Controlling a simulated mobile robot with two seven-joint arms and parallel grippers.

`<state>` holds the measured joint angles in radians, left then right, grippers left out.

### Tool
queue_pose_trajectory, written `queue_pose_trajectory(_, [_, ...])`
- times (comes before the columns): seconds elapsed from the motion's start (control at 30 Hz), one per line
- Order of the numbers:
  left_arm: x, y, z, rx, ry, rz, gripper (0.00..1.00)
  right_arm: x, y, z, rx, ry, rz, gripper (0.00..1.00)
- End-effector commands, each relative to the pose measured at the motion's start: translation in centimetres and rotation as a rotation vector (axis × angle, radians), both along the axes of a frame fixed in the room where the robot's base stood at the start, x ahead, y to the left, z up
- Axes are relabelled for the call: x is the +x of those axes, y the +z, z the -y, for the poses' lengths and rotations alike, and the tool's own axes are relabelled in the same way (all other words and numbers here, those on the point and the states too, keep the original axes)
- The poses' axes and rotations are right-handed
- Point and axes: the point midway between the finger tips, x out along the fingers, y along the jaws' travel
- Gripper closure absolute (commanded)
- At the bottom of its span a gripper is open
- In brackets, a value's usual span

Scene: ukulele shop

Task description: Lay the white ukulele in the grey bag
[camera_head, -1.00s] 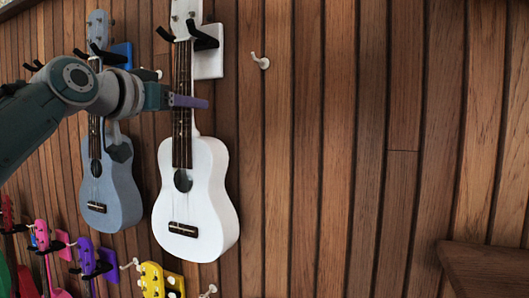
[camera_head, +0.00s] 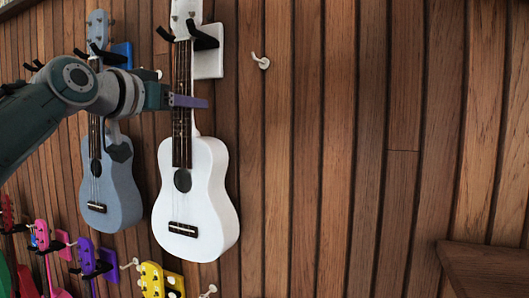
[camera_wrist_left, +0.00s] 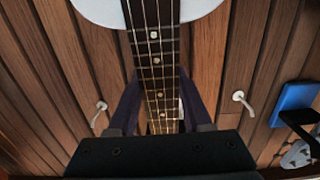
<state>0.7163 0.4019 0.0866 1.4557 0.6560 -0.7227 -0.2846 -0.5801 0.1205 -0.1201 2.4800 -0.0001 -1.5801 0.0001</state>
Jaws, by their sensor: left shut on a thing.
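The white ukulele (camera_head: 198,215) hangs upright on the wooden wall, its neck between the black prongs of a white wall hanger (camera_head: 209,55). My left gripper (camera_head: 188,101) reaches in from the left and is shut on the ukulele's neck, between the headstock and the body. In the left wrist view the fretted neck (camera_wrist_left: 155,55) runs between the two dark fingers (camera_wrist_left: 160,105), with the edge of the white body (camera_wrist_left: 150,10) at the top. My right gripper is not in view. No grey bag shows in these views.
A blue-grey ukulele (camera_head: 110,185) hangs close on the left, behind my arm. Below are a yellow headstock (camera_head: 160,281), a purple one (camera_head: 87,256) and a pink one (camera_head: 42,236). The wall right of the white ukulele is bare except for a small white hook (camera_head: 260,61). A brown wooden ledge (camera_head: 485,268) is at lower right.

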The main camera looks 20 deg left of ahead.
Motion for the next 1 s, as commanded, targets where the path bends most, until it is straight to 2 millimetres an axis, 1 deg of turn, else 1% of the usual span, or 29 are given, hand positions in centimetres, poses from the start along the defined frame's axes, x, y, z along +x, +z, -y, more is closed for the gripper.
queue_pose_trajectory(0.6, [0.0,2.9,0.0,0.001,0.0,0.005,1.0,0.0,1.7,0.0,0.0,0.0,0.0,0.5])
queue_pose_trajectory(1.0, [-0.2,2.9,0.0,0.001,0.0,0.005,1.0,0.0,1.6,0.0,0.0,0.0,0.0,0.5])
